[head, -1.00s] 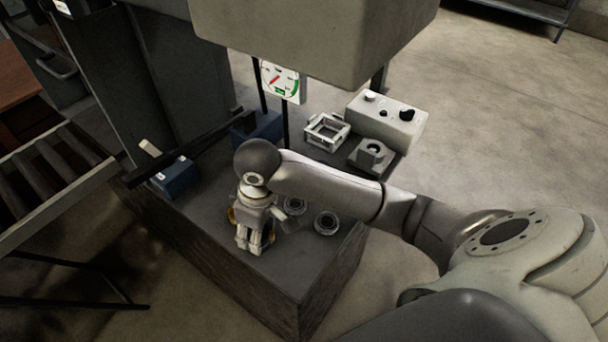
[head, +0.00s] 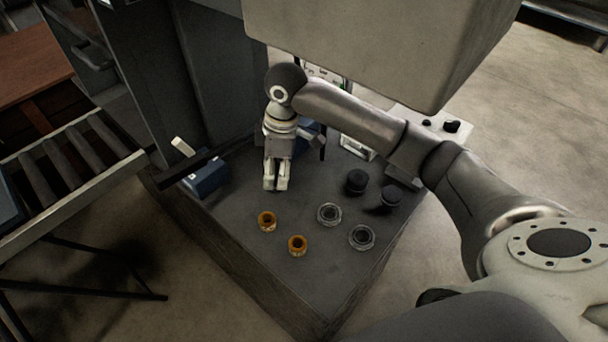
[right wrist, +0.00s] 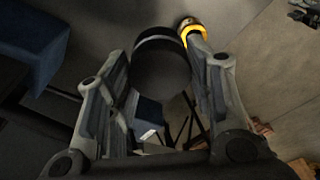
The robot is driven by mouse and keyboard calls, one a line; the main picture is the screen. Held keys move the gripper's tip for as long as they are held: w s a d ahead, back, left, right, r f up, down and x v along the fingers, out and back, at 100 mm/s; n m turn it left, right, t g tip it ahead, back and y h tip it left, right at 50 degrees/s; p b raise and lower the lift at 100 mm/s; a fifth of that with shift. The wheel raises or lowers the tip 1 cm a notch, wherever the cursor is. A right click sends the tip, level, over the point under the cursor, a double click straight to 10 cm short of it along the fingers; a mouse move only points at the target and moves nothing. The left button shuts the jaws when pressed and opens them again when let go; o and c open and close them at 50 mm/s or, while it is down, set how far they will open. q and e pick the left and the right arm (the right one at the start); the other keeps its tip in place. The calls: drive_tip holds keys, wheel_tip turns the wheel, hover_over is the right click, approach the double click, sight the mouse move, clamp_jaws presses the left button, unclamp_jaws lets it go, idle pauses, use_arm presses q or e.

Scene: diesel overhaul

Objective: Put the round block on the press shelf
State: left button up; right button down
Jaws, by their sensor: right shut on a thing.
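My right gripper (head: 276,184) points down over the dark press shelf (head: 290,280), toward its back left. In the right wrist view, a dark round block with a paler rim (right wrist: 160,65) sits between the fingers of my right gripper (right wrist: 160,80), which is shut on it. In the head view I cannot make out this block behind the fingers. Whether it touches the shelf is hard to tell. My left gripper is not in view.
Two brass rings (head: 267,221), two silver rings (head: 329,213) and two black round pieces (head: 356,181) stand on the shelf. A blue block (head: 207,177) is at left. The press head (head: 370,45) hangs above. A roller conveyor (head: 70,165) stands left.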

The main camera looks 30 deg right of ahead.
drive_tip(key=d+f, duration=0.3)
drive_tip(key=w+d+f+p, duration=0.1)
drive_tip(key=d+f, duration=0.2)
drive_tip(key=shift+w, duration=0.1)
drive_tip(key=f, duration=0.2)
drive_tip(key=f+p, duration=0.1)
drive_tip(key=shift+d, duration=0.25)
drive_tip(key=shift+f, duration=0.3)
drive_tip(key=c, duration=0.7)
unclamp_jaws()
drive_tip(key=shift+f, duration=0.15)
drive_tip(key=r, duration=0.4)
drive_tip(key=d+r, duration=0.1)
drive_tip(key=r, duration=0.3)
drive_tip(key=s+r+b, duration=0.1)
drive_tip(key=r, duration=0.3)
drive_tip(key=shift+d+r, duration=0.1)
drive_tip(key=shift+d, duration=0.2)
